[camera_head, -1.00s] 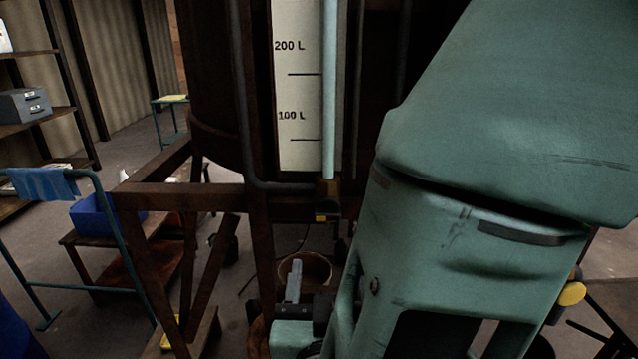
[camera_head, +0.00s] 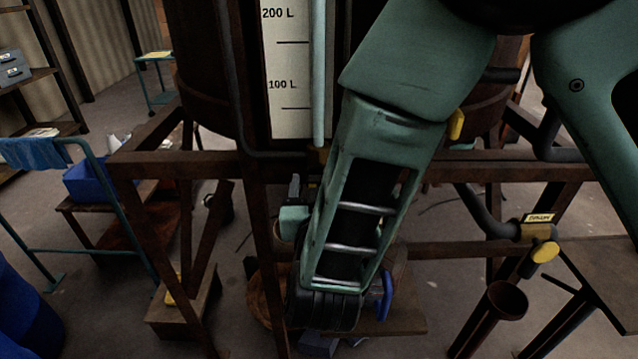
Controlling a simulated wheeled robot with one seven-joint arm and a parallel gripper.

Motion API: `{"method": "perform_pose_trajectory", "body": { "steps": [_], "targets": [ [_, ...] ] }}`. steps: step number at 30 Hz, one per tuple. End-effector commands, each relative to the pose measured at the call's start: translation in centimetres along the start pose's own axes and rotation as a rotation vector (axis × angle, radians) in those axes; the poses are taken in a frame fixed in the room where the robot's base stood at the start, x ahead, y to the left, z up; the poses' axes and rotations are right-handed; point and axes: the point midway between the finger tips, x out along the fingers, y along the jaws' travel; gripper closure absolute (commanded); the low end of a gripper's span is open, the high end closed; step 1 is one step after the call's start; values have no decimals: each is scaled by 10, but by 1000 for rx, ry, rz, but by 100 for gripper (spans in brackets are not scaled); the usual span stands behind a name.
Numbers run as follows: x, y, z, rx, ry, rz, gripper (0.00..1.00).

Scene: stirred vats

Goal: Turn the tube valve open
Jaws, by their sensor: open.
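The pale sight tube (camera_head: 319,85) runs down beside a white litre scale (camera_head: 290,75) on the dark vat. At its lower end, a small brass-coloured bit of the tube valve (camera_head: 317,155) shows. The rest of the valve, including its handle, is hidden by or lost beside my green arm, so I cannot tell its setting. My gripper (camera_head: 295,188) is open, with a grey finger pointing up, just below and left of the valve. I see no contact with the valve, but the gap in depth is unclear.
A rusty frame beam (camera_head: 215,165) crosses close to my gripper. At right are a labelled drain valve with a yellow handle (camera_head: 545,251) and a small brown bucket (camera_head: 508,299). A blue bin (camera_head: 92,186) and a teal trolley stand at left.

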Motion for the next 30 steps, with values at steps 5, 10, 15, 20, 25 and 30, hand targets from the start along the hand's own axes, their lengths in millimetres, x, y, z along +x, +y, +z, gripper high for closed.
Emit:
{"method": "perform_pose_trajectory", "body": {
  "steps": [5, 10, 15, 20, 25, 30],
  "targets": [
    [0, 0, 0, 0, 0, 0, 66],
    [0, 0, 0, 0, 0, 0, 83],
    [0, 0, 0, -14, 0, 0, 83],
    [-1, -1, 0, -67, 1, -1, 83],
    [-1, -1, -1, -177, 2, -1, 83],
    [-1, -2, -1, -328, 1, -2, 83]
  ]
}}
